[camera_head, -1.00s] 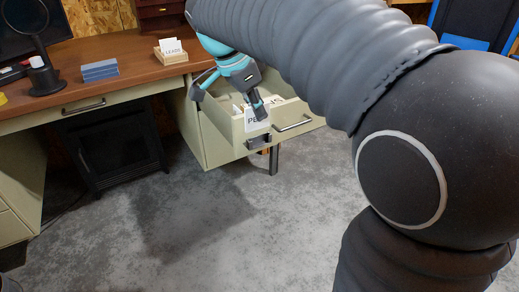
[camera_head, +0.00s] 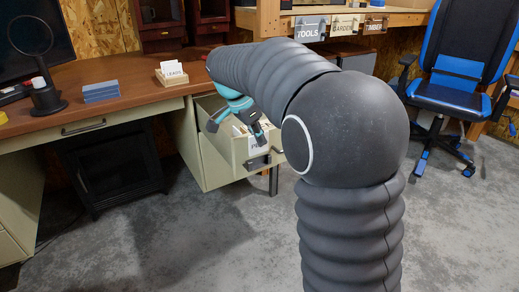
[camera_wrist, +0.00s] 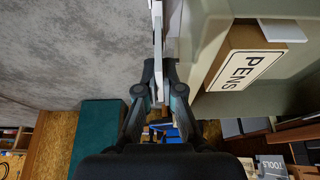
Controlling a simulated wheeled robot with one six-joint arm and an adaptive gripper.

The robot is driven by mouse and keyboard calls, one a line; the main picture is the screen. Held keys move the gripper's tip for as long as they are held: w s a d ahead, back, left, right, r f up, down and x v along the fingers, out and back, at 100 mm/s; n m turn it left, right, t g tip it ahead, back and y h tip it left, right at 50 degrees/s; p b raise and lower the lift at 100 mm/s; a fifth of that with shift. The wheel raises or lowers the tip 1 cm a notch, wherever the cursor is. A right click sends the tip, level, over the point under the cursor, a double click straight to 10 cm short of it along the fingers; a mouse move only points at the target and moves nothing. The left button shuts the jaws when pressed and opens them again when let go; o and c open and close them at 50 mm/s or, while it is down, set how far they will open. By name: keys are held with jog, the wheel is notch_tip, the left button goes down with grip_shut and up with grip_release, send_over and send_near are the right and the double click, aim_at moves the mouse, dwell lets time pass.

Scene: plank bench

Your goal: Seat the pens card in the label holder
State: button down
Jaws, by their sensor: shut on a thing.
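My gripper (camera_head: 258,132) is at the front of the open drawer (camera_head: 225,148), shut on the white pens card (camera_head: 257,144). The card's first letters show in the head view; the rest is hidden by a finger or too small to read. The dark label holder (camera_head: 258,162) is on the drawer front, just below the card. I cannot tell whether the card's lower edge touches it. In the wrist view, my gripper (camera_wrist: 157,88) holds the card (camera_wrist: 157,35) edge-on, upright beside the drawer front (camera_wrist: 195,25).
Inside the drawer is a brown box marked PENS (camera_wrist: 243,68). The desk (camera_head: 140,75) above bears a LEADS card stand (camera_head: 172,73), blue boxes (camera_head: 101,91) and a magnifier stand (camera_head: 45,95). A blue chair (camera_head: 450,90) stands at the right. The floor before the drawer is clear.

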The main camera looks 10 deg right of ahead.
aim_at(259, 149)
jog(key=shift+f, duration=2)
jog(key=shift+f+b, duration=0.1)
jog(key=shift+b, duration=0.25)
jog(key=c, duration=1.8)
grip_release()
jog(key=shift+f, duration=0.1)
jog(key=shift+o, duration=1)
jog(key=shift+r, duration=0.4)
jog(key=p+v, duration=0.2)
jog(key=v, duration=0.9)
jog(key=shift+r, duration=0.35)
